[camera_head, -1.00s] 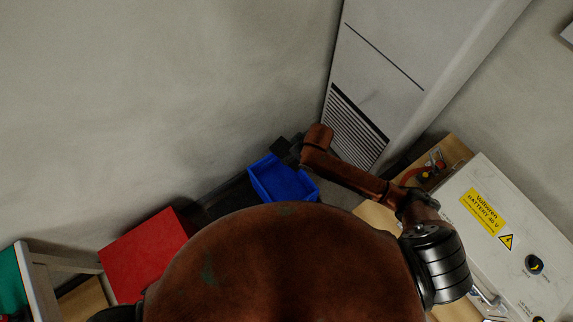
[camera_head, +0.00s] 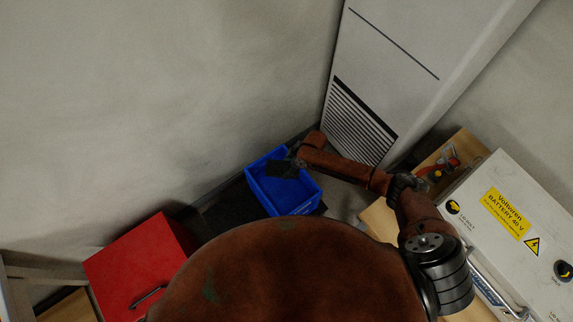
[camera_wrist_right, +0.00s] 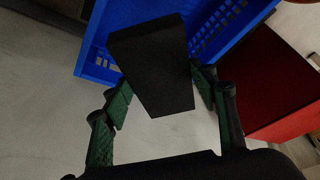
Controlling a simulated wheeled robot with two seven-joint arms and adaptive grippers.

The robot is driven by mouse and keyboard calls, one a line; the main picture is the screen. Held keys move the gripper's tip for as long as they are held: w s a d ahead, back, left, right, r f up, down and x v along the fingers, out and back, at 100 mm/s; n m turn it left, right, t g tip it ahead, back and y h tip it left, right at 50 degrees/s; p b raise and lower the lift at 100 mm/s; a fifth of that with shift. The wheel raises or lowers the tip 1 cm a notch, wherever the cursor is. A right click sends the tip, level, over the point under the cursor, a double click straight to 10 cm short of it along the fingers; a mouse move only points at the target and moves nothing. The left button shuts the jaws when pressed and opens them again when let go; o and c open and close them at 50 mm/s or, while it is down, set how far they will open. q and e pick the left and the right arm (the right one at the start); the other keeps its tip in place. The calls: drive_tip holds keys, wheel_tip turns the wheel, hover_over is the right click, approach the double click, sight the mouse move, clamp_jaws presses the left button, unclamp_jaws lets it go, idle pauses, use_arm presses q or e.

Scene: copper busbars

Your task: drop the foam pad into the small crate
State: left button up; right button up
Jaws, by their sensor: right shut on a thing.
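The small crate (camera_head: 296,200) is blue and open-topped, and stands on the floor near the wall; part of it also shows behind the pad in the right wrist view (camera_wrist_right: 237,32). The foam pad (camera_head: 280,169) is a black block; it fills the middle of the right wrist view (camera_wrist_right: 155,65). My right gripper (camera_head: 294,158) is shut on the pad, with a green-padded finger on each side of it in the right wrist view (camera_wrist_right: 161,98). In the head view the pad overlaps the crate's opening; its exact height is hard to tell. My left gripper is not in view.
A red box (camera_head: 135,265) with a handle stands left of the crate, and a pale louvred cabinet (camera_head: 400,60) behind it to the right. A white battery unit (camera_head: 500,185) sits on a wooden bench at the right. My brown body hides the lower middle.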

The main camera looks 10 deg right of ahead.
sight(289, 169)
wheel_tip(289, 169, down, 3)
drive_tip(key=shift+r+b, duration=0.15)
drive_tip(key=shift+b, duration=0.55)
drive_tip(key=shift+f, duration=0.35)
drive_tip(key=shift+r, duration=0.1)
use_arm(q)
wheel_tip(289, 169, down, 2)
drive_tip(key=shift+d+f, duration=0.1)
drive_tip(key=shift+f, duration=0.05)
use_arm(e)
drive_tip(key=o, duration=1)
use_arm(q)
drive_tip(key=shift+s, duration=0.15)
use_arm(e)
drive_tip(key=v, duration=1.2)
